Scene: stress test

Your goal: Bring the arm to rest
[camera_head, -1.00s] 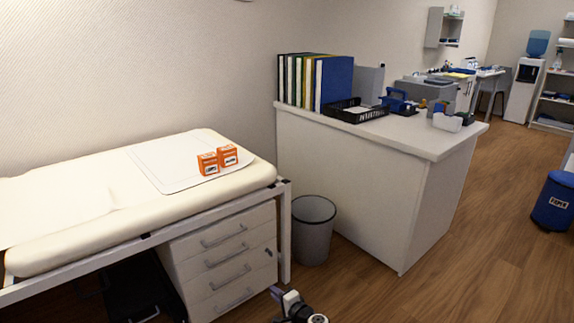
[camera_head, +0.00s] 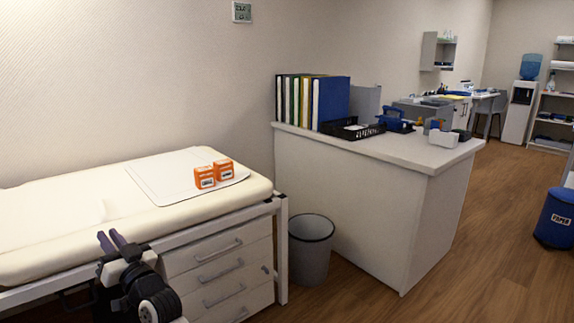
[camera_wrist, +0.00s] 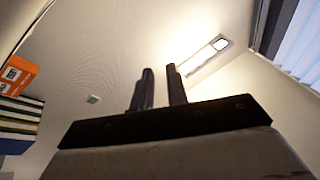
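My gripper (camera_head: 112,238) is in the lower left of the head view, beside the front edge of the padded couch, with its fingers pointing up. In the wrist view my gripper (camera_wrist: 160,75) shows two dark fingers with a gap between them. The gripper is open and nothing is held. Two orange-and-white boxes (camera_head: 214,174) stand side by side on a white sheet on the couch, apart from the gripper. An orange box (camera_wrist: 17,74) also shows at the left edge of the wrist view.
The couch (camera_head: 130,213) stands over a white drawer unit (camera_head: 222,268). A grey bin (camera_head: 311,250) is beside it. A white counter (camera_head: 350,205) holds binders (camera_head: 331,101) and a black tray (camera_head: 352,130).

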